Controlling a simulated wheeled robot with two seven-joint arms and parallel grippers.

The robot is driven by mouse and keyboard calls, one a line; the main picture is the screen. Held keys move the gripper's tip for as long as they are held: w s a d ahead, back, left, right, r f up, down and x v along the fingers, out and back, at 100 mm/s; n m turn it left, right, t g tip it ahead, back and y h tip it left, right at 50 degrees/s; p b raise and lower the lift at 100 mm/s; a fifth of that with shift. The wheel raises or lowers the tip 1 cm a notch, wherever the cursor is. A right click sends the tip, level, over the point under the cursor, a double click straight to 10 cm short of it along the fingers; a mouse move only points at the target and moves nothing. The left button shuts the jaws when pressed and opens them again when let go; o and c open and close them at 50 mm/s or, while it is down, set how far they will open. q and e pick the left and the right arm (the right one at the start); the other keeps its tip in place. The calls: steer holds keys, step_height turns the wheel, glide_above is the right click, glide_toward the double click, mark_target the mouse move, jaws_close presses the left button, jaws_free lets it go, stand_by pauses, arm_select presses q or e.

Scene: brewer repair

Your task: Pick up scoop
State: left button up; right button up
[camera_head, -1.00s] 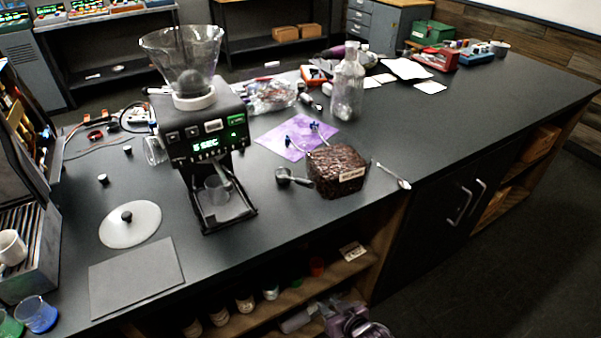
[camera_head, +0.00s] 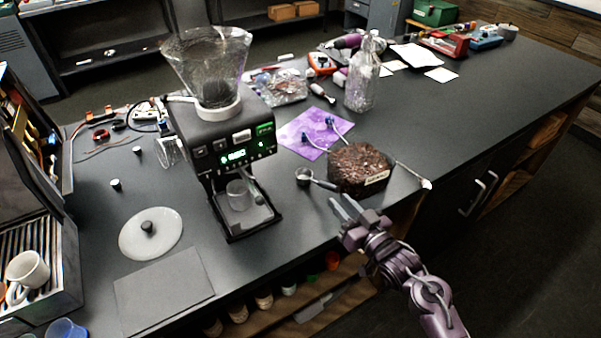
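A small scoop (camera_head: 304,175) with a dark round cup and a short handle lies on the dark counter. Its handle points right, toward the block-shaped heap of coffee beans (camera_head: 360,163) with a pale label. My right gripper (camera_head: 340,205) is at the counter's front edge, just below and right of the scoop and in front of the beans. Its two fingers are apart with nothing visible between them, and it does not hold the scoop. A long thin spoon (camera_head: 414,175) lies to the right of the beans. My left gripper is not in view.
A grinder (camera_head: 215,135) with a glass funnel stands left of the scoop. Behind are a purple cloth (camera_head: 305,133) with small blue-ended tools and a glass bottle (camera_head: 362,80). A round lid (camera_head: 151,234) and grey mat (camera_head: 163,291) lie at front left.

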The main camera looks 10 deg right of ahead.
mark_target(328, 186)
steer(key=shift+w+a+r, duration=0.1)
steer(key=shift+w, duration=0.3)
steer(key=shift+w+a+r, duration=0.1)
steer(key=shift+w, duration=0.1)
steer(key=shift+w+a+r+p, duration=0.15)
steer(key=shift+w+a+p, duration=0.05)
steer(key=shift+w+p, duration=0.5)
steer(key=x, duration=0.1)
steer(key=p+x, duration=0.1)
steer(key=x, duration=0.1)
steer(key=shift+w+f, duration=0.2)
steer(key=shift+w, duration=0.15)
steer(key=shift+w+a, duration=0.1)
steer(key=shift+w, duration=0.15)
steer(key=shift+f, duration=0.1)
steer(key=c, duration=0.5)
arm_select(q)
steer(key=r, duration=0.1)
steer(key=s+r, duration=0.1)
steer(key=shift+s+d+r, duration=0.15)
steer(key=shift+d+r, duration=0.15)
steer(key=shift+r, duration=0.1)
arm_select(e)
jaws_close()
